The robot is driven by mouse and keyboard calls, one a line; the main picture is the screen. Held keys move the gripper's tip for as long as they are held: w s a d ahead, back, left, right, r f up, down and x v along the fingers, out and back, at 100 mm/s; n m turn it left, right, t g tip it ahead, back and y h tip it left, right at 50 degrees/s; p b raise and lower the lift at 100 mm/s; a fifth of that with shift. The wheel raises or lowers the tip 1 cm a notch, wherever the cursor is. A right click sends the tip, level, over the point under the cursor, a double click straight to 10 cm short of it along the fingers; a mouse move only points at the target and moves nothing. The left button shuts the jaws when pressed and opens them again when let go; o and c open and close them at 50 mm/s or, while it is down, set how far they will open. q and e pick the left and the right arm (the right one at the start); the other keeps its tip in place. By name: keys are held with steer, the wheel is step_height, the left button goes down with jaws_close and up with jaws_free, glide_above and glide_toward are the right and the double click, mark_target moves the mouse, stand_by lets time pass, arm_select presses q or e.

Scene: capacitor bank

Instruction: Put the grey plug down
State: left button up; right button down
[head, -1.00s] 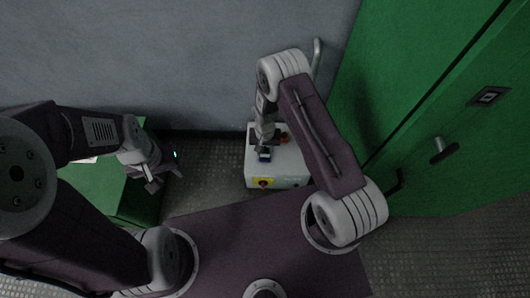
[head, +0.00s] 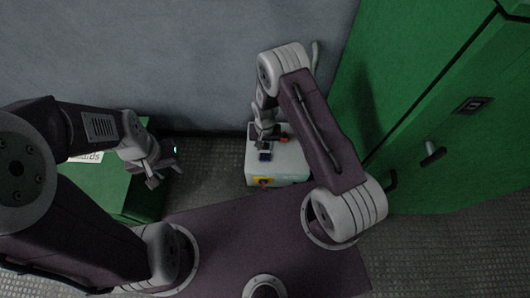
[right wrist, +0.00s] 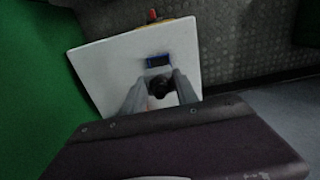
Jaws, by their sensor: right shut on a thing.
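My right gripper (head: 265,147) points down over a white box (head: 285,165) and is shut. In the right wrist view its fingers (right wrist: 160,92) close on the plug (right wrist: 160,86), which looks dark and round with a lighter grey part. The plug is mostly hidden by the fingers. A blue piece (right wrist: 158,60) lies just beyond it, over the white box top (right wrist: 115,70). I cannot tell whether the plug touches the box. My left gripper (head: 165,174) hangs open and empty beside a green block, left of the white box.
The green block (head: 100,190) stands at the left. A green cabinet (head: 440,110) with a dark handle (head: 432,152) is at the right. A grey wall (head: 180,60) runs behind. The white box has an orange-red part (head: 283,140) on top and a yellow label (head: 263,182) in front.

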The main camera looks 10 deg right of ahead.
steer(key=shift+s, duration=0.1)
steer(key=s+d+m+b, duration=0.1)
steer(key=s+d, duration=0.2)
steer(key=s, duration=0.1)
step_height(320, 180, up, 4)
steer(key=m+b, duration=0.3)
steer(key=m, duration=0.1)
glide_above(295, 162)
steer(key=shift+n, duration=0.3)
step_height(295, 162, down, 11)
steer(key=b, duration=0.7)
steer(key=shift+r, duration=0.4)
steer(key=shift+s+f, duration=0.1)
steer(key=shift+f, duration=0.55)
steer(key=c, duration=0.9)
jaws_free()
steer(key=shift+c, duration=0.2)
steer(key=shift+r, duration=0.1)
